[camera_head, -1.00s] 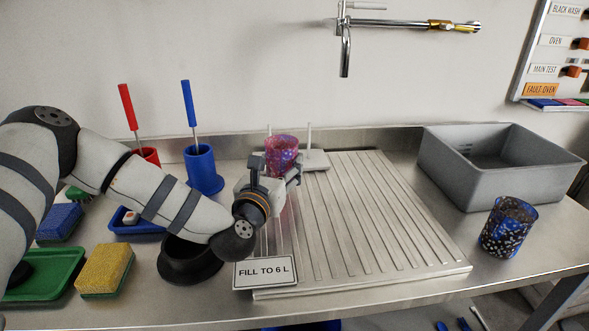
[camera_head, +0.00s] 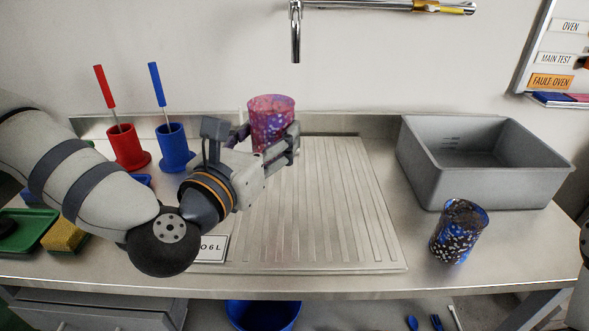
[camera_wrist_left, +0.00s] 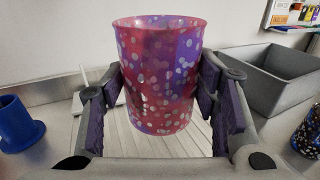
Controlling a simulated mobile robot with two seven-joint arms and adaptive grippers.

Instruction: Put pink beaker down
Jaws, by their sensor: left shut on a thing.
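The pink beaker (camera_head: 270,118), pink and purple with pale speckles, is upright in my left gripper (camera_head: 266,143). The left gripper is shut around its sides, one finger on each side. In the left wrist view the beaker (camera_wrist_left: 158,75) fills the middle between the purple finger pads, its open rim up. It is over the back part of the ribbed metal draining board (camera_head: 320,215). Its base is partly hidden by the gripper in the head view, and I cannot tell how high it is above the board. My right gripper is not in view.
A grey sink basin (camera_head: 425,170) stands at the right, with a dark blue speckled beaker (camera_head: 458,232) in front of it. Red (camera_head: 128,148) and blue (camera_head: 174,148) brush holders stand at the left. A tap (camera_head: 296,35) hangs above. The board's front right is clear.

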